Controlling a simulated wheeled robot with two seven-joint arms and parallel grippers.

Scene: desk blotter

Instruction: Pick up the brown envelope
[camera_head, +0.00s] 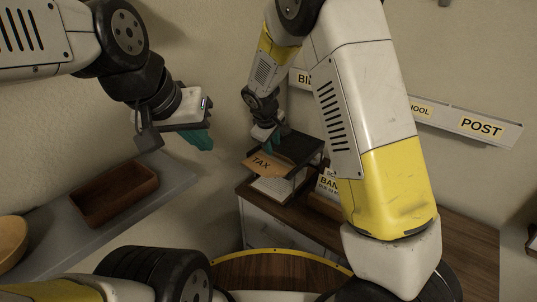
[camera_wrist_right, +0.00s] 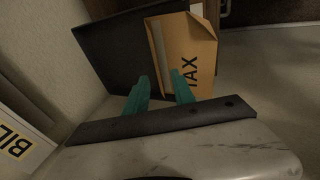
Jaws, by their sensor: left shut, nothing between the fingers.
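The brown envelope (camera_head: 266,162), printed TAX, lies on the black upper tray (camera_head: 302,148) and sticks out past its front edge. It also shows in the right wrist view (camera_wrist_right: 195,50), beyond the fingertips. My right gripper (camera_head: 270,143) is at the envelope's back edge, with its green fingers apart. In the right wrist view (camera_wrist_right: 162,78) one finger overlaps the envelope and the other the dark tray. I cannot tell whether they touch it. My left gripper (camera_head: 198,140) is shut and empty, above the grey shelf at left.
A brown wooden tray (camera_head: 115,192) sits on the grey shelf (camera_head: 180,178). A round wooden bowl (camera_head: 10,240) is at far left. Wall labels include POST (camera_head: 481,127). Papers (camera_head: 270,190) lie below the black tray, and a BANK label (camera_head: 328,184) stands beside it.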

